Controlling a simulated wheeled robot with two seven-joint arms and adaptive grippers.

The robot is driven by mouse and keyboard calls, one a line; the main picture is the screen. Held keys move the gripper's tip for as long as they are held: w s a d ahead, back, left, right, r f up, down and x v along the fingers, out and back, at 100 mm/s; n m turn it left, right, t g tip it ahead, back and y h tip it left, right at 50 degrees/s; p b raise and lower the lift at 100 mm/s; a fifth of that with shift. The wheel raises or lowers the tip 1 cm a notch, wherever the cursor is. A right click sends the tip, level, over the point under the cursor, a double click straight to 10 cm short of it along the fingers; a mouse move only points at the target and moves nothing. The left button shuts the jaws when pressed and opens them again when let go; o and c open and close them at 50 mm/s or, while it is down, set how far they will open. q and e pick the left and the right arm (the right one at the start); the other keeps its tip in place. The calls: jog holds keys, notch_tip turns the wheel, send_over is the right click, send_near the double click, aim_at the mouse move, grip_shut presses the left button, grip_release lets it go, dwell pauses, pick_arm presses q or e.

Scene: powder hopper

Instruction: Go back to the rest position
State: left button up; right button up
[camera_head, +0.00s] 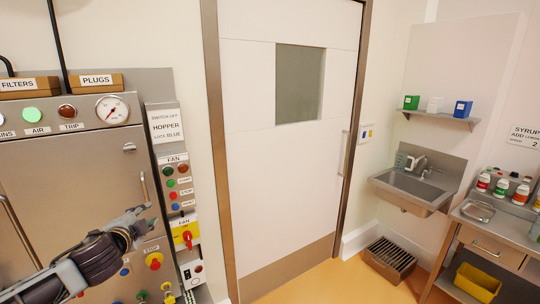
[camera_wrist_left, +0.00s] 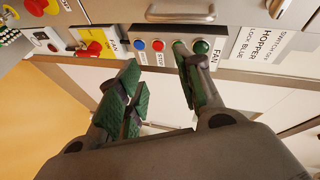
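My left gripper (camera_head: 132,226) reaches in from the lower left of the head view, in front of the steel hopper cabinet (camera_head: 75,165). In the left wrist view its two green-padded fingers (camera_wrist_left: 163,78) stand apart with nothing between them. Beyond the fingers is the FAN button panel (camera_wrist_left: 172,52), with green, red and blue buttons; it also shows in the head view (camera_head: 177,185), to the right of the gripper. The gripper appears apart from the panel. My right gripper is in neither view.
Below the FAN panel is a yellow plate with a red rotary switch (camera_head: 187,235). A pressure gauge (camera_head: 112,109) sits on the cabinet. A closed white door (camera_head: 285,175) fills the middle. A sink (camera_head: 415,185) and a side table (camera_head: 490,240) stand right. Orange floor is open before the door.

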pick_arm(q)
jog(key=s+d+f+n+g+h, duration=0.1)
jog(key=s+d+f+n+g, duration=0.4)
jog(key=s+f, duration=0.55)
jog(key=s+d+f+n+g+h, duration=0.1)
jog(key=s+d+f+n+g, duration=0.2)
jog(key=s+d+f, duration=0.8)
jog(key=s+f+n+g, duration=0.3)
jog(key=s+f, duration=0.5)
notch_tip(320, 180, down, 35)
jog(key=s+a+g+b, duration=0.1)
jog(key=s+g+b, duration=0.1)
jog(key=s, duration=0.1)
jog(key=s+a+f+b, duration=0.1)
jog(key=s+a+f, duration=0.1)
jog(key=s+f, duration=0.8)
jog(key=s+a+f+b, duration=0.1)
jog(key=s+a+f, duration=0.1)
jog(key=s+f, duration=0.9)
jog(key=shift+s+f+g, duration=0.25)
jog(key=shift+s+g, duration=0.15)
jog(key=shift+s, duration=0.15)
